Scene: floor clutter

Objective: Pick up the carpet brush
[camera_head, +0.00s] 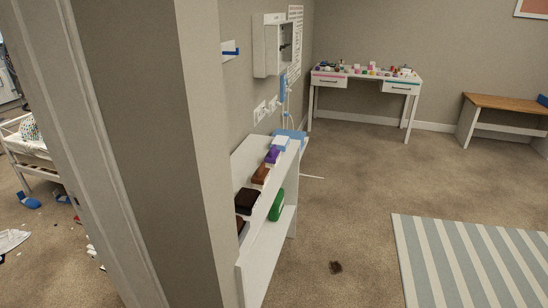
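I cannot pick out the carpet brush for certain. A small dark brown clump (335,267) lies on the carpet in front of the rug; it looks like a mess rather than a brush. A low white shelf (251,271) against the wall holds a dark brown block (247,200), a brown block (261,174), a purple item (272,157) and a white and blue item (280,142) on top. A green rounded object (277,205) is on its lower level, partly hidden. Neither of my grippers is in view.
A wall corner (150,130) stands close on the left, with a bed (30,155) and scattered floor items beyond. A striped rug (470,260) lies at right. A cluttered white desk (365,80) and a wooden-topped bench (505,103) stand behind. The middle carpet is mostly clear.

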